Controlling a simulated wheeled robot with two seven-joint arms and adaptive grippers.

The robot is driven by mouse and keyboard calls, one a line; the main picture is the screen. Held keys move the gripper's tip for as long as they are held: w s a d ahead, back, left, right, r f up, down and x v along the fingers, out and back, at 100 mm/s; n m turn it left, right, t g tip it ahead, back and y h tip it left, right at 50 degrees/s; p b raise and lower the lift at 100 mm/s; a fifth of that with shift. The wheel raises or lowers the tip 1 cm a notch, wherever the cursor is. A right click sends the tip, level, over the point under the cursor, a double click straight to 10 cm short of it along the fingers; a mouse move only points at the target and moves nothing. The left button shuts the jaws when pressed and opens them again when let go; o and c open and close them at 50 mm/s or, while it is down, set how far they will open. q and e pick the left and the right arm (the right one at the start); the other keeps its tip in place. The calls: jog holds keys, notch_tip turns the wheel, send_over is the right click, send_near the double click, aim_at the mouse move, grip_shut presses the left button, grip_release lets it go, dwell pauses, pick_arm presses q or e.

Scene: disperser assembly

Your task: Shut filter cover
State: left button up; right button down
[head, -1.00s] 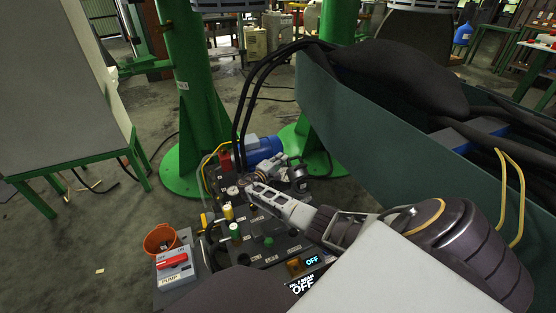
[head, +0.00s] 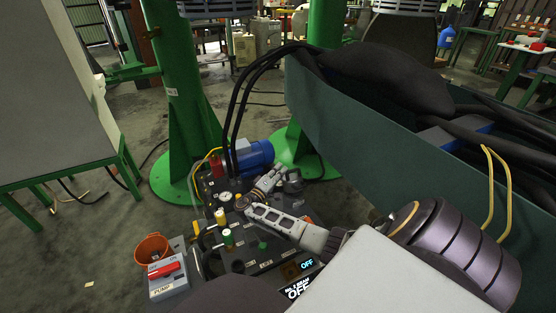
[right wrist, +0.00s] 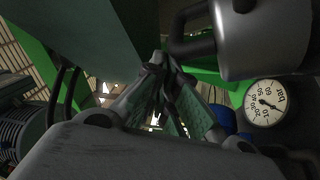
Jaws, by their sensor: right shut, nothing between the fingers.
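A grey metal filter part (head: 293,181), which I take for the filter cover, stands on the dark panel just right of my right gripper's fingers. In the right wrist view it is a grey cup-like body (right wrist: 262,38) with a dark handle loop on its left. I cannot tell whether it is fully closed. My right gripper (head: 279,170) is shut and empty, pointing up and right. In the right wrist view its fingertips (right wrist: 158,66) meet left of and below the handle, apparently apart from it. My left gripper is not in view.
A pressure gauge (right wrist: 265,103) sits below the filter part in the right wrist view. A blue motor (head: 250,157), black hoses and yellow and green caps (head: 228,237) crowd the panel. A green trough wall (head: 370,130) stands right. An orange bucket (head: 152,249) is left.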

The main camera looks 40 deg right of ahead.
jog(key=shift+m+h, duration=0.4)
jog(key=shift+m, duration=0.4)
jog(key=shift+s+a+f, duration=0.25)
jog(key=shift+s, duration=0.45)
jog(key=shift+s+a+f, duration=0.2)
jog(key=shift+s+f, duration=0.05)
jog(key=shift+s, duration=0.5)
jog(key=shift+s+a+f, duration=0.25)
jog(key=shift+s, duration=0.45)
notch_tip(320, 180, up, 10)
